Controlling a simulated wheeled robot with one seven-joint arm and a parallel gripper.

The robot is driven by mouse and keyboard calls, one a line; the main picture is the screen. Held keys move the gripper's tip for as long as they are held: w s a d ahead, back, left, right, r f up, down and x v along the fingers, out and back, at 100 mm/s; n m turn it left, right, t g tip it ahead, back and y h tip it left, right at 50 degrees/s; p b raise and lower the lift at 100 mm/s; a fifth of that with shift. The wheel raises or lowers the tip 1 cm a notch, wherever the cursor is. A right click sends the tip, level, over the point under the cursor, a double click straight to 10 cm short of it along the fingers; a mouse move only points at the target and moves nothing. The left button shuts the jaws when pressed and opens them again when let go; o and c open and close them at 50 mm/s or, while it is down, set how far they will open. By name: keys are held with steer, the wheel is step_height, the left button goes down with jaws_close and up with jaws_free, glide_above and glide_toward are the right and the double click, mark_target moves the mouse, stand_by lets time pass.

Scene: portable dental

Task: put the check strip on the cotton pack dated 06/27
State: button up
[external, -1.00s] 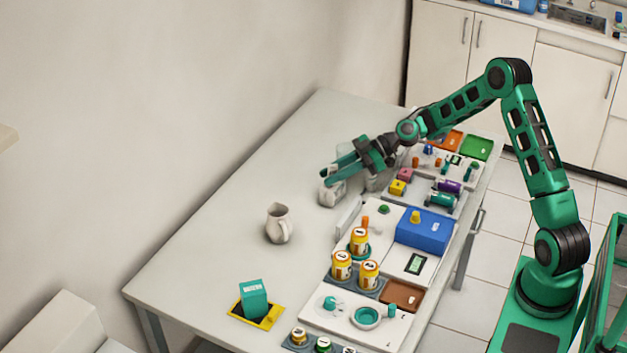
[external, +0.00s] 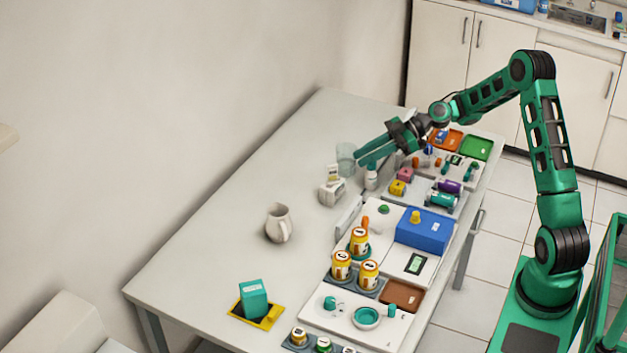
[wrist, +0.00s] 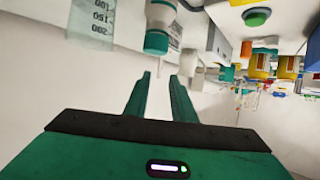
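A small white block-like item (external: 332,194), possibly a cotton pack, stands on the table left of the white bottle. A small pale piece with a yellow mark (external: 333,174) shows at its top; it may be the check strip, but I cannot tell. No date is readable in either view. My gripper (external: 359,160) is in the air above and right of that item, near the beaker and bottle. In the wrist view, its two fingers (wrist: 163,78) are apart with nothing between them.
A clear beaker (external: 346,157) and a white bottle (external: 371,177) stand close to the fingers. A white jug (external: 279,224) stands nearer the front. A teal box (external: 253,298) sits on a yellow-edged pad.

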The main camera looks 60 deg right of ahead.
steer(key=shift+s+d+r, duration=0.2)
steer(key=shift+s+d, duration=0.05)
steer(key=shift+s, duration=0.05)
steer(key=s+a+r+m+g+h, duration=0.1)
steer(key=s+m+g+h, duration=0.3)
steer(key=s, duration=1.8)
steer(key=s+a+r+m+g+h, duration=0.2)
steer(key=s+m, duration=0.9)
steer(key=s, duration=1.2)
steer(key=a+g+h, duration=0.2)
steer(key=g+h, duration=0.1)
steer(key=shift+a+g, duration=0.2)
steer(key=shift+g, duration=0.1)
